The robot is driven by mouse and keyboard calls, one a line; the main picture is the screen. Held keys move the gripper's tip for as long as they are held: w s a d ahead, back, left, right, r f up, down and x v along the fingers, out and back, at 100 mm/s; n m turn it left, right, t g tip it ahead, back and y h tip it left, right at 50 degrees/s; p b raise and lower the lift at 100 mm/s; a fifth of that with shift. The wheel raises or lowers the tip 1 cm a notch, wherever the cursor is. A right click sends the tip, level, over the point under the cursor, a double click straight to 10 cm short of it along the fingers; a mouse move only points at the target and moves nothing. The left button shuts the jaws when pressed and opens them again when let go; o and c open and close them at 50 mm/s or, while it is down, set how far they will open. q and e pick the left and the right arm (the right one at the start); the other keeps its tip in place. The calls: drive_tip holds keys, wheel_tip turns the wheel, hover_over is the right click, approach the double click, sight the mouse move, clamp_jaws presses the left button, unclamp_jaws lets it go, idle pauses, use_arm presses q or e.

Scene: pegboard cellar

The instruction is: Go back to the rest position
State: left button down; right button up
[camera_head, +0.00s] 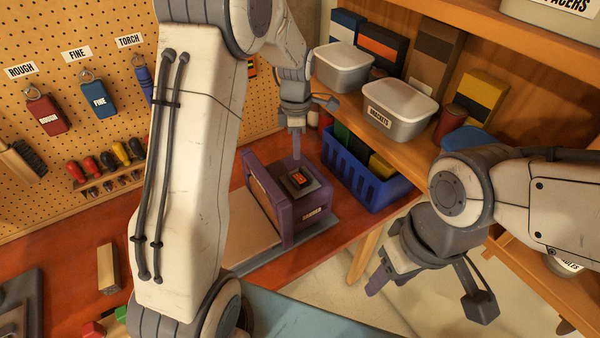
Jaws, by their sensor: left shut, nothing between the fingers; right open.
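My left arm comes down across the left middle of the head view. My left gripper (297,155) is shut and empty, pointing down just above a purple machine (268,195) on the red bench. A black switch plate with a red-orange button (299,177) is on the machine's top, a little below the fingertips; I see a small gap between them. My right gripper (388,281) hangs at the lower right, tilted down over the floor, open and holding nothing. Part of its fingers is hard to make out.
A blue crate (357,181) of boxes stands right of the machine. Shelves with grey tubs (400,105) are at the right. Red and blue tags (97,100) hang on the pegboard (25,195). Wooden blocks (108,268) lie on the bench (75,257) at lower left.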

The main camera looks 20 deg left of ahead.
idle(0.4)
use_arm(q)
drive_tip(key=shift+s+d+f, duration=0.1)
drive_tip(key=shift+d, duration=0.15)
drive_tip(key=s+d+m+b, duration=0.8)
drive_tip(key=s+d+m, duration=0.5)
drive_tip(key=s+m, duration=0.15)
drive_tip(key=s+d+f+m+b, duration=0.1)
drive_tip(key=s+f+m+b, duration=0.1)
drive_tip(key=s+m, duration=0.5)
drive_tip(key=s+d+f+m+h+b, duration=0.1)
drive_tip(key=s+f+m+b, duration=0.1)
drive_tip(key=s+m, duration=0.5)
drive_tip(key=shift+s+d+f+m+b, duration=0.15)
drive_tip(key=shift+s+f+m+b, duration=0.2)
drive_tip(key=shift+f+m, duration=0.3)
